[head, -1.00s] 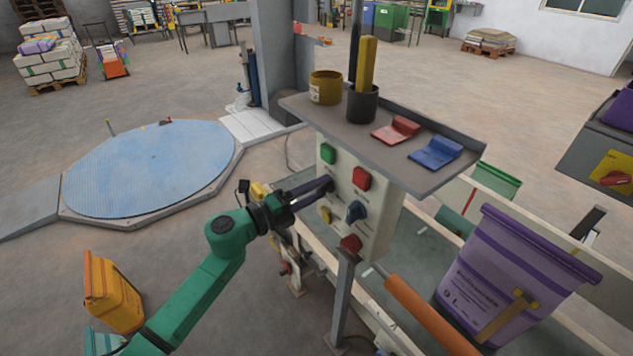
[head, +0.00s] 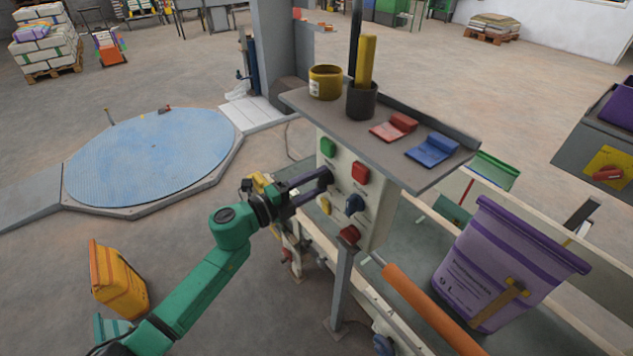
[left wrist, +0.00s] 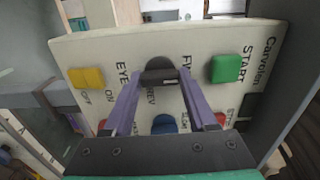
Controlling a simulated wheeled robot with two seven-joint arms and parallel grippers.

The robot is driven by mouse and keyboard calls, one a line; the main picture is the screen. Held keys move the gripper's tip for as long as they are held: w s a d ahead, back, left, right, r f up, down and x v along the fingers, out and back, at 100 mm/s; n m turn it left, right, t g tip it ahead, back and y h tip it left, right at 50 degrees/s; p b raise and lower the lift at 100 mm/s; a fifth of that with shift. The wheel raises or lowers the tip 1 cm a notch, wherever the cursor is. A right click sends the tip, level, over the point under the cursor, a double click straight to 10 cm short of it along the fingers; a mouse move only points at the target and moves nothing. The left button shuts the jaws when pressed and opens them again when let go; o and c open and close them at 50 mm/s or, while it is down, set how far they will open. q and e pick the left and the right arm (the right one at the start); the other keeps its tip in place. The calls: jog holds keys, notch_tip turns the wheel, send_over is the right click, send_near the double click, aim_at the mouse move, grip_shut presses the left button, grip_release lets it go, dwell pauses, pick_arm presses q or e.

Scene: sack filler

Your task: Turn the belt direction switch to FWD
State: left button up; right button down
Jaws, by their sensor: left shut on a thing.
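The switch panel (head: 378,222) stands upright on a post under a grey shelf. The belt direction switch is a dark knob (left wrist: 160,72) in the left wrist view, between labels that read REV and, partly hidden, FW. My left gripper (head: 326,179) reaches the panel from the left, and its two purple fingers are shut on this knob. Which label the knob points to I cannot tell. Around it are a green START button (left wrist: 226,68), a yellow knob (left wrist: 86,78) by ON and OFF, and a blue knob (left wrist: 164,124). My right gripper is not in view.
The shelf (head: 318,108) above the panel holds a yellow tub (head: 325,83), a dark cup (head: 361,101), and red and blue items. A red button (head: 360,173) sits right of the gripper.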

pick_arm(q)
jog(key=o, duration=1.4)
jog(key=shift+c, duration=0.2)
jog(key=b+v, duration=0.4)
jog(key=v, duration=1)
jog(key=shift+s+a, duration=0.2)
jog(key=shift+a, duration=0.05)
